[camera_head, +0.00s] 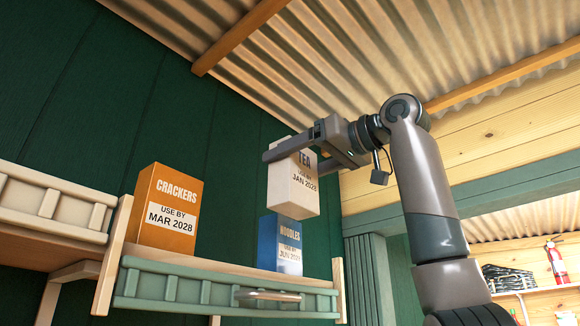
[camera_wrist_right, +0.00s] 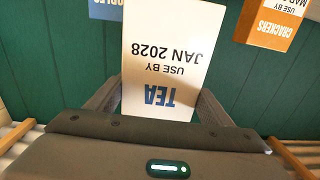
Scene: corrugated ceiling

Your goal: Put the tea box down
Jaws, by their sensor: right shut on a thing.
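The white tea box (camera_head: 293,186), marked "TEA, use by JAN 2028", is held near its top by my right gripper (camera_head: 290,148). It is upright with a slight tilt. In the head view it overlaps the upper part of the blue noodles box; whether they touch cannot be told. In the right wrist view the tea box (camera_wrist_right: 168,60) sits between the two fingers of the right gripper (camera_wrist_right: 155,105), label facing the camera and upside down. My left gripper is not in view.
An orange crackers box (camera_head: 165,212) and the blue noodles box (camera_head: 280,245) stand on the green-fronted shelf (camera_head: 215,290), with a gap between them. The shelf has a raised slatted front rail and a metal handle. A white slatted rail (camera_head: 50,203) lies left.

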